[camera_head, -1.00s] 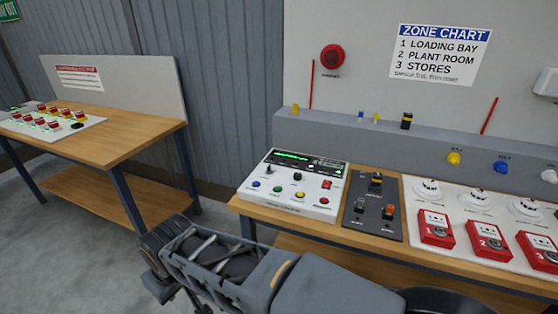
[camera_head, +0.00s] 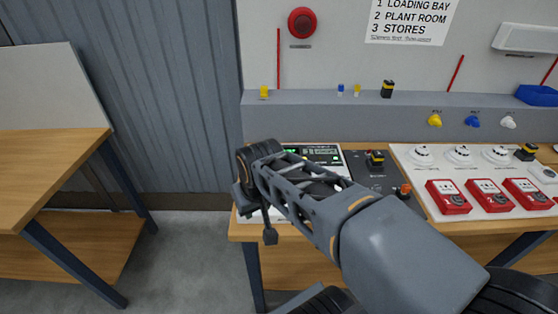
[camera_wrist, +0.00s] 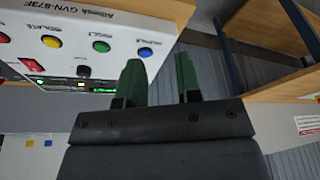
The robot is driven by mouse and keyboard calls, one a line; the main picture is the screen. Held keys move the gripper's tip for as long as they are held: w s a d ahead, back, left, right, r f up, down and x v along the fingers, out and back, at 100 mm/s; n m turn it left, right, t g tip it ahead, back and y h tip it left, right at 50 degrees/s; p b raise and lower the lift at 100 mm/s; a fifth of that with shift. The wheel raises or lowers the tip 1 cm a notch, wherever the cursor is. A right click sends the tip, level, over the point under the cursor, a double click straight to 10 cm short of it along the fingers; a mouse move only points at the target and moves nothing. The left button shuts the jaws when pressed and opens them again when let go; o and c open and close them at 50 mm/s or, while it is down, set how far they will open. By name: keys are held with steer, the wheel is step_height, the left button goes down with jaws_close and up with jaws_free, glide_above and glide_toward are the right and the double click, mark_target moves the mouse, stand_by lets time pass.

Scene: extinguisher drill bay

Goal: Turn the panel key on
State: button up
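The white control panel (camera_head: 323,152) stands on the workbench in the head view. My arm covers most of it, leaving part of its display and upper edge visible. In the wrist view the panel (camera_wrist: 115,28) appears upside down, with blue (camera_wrist: 59,37), green (camera_wrist: 100,45) and yellow (camera_wrist: 145,51) buttons, a black knob (camera_wrist: 84,72) and a red rocker switch (camera_wrist: 25,63). I cannot clearly make out the key; part of the panel is behind a finger. My gripper (camera_wrist: 160,76) is open, with nothing visible between its green fingers, beside the panel's edge.
A dark grey switch plate (camera_head: 366,166) lies right of the panel. Further right is a white board with several detectors and red call points (camera_head: 447,196). A grey ledge (camera_head: 310,120) runs behind. Another wooden table (camera_head: 50,150) stands left, with open floor between.

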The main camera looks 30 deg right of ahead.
steer(key=w+d+r+m+g+p, duration=0.25)
steer(key=w+d, duration=0.35)
steer(key=w, duration=0.4)
steer(key=w+d+r+m+g+p, duration=0.1)
steer(key=w+d+r+m, duration=0.3)
steer(key=w, duration=0.6)
steer(key=shift+n, duration=0.55)
steer(key=f, duration=0.5)
steer(key=d+f, duration=0.1)
steer(key=f, duration=1)
steer(key=shift+w+d, duration=0.2)
steer(key=shift+d, duration=0.15)
steer(key=shift+c, duration=0.4)
jaws_close()
